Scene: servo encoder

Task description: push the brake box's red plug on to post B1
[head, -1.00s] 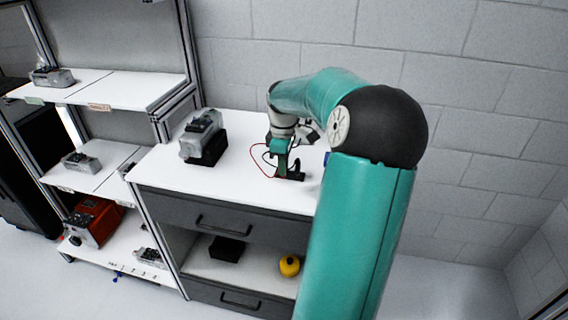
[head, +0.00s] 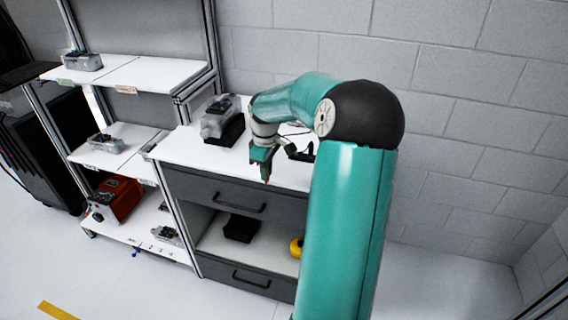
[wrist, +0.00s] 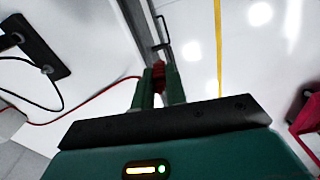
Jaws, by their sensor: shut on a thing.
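In the wrist view my gripper (wrist: 160,85) is shut on the red plug (wrist: 158,72), which shows as a ribbed red piece between the green fingers. A red cable (wrist: 85,103) runs from it to the left. In the head view my gripper (head: 265,178) hangs at the front edge of the white bench, before the upper drawer; the plug is too small to make out there. A black block with leads (wrist: 35,45) lies on the bench; it also shows in the head view (head: 299,153), right of my gripper. I cannot make out post B1 or tell which unit is the brake box.
A grey unit on a black block (head: 222,120) stands at the bench's left. Shelves at left hold several grey units and an orange box (head: 116,198). A black box (head: 240,228) and a yellow item (head: 296,247) sit below the drawer. Floor in front looks clear.

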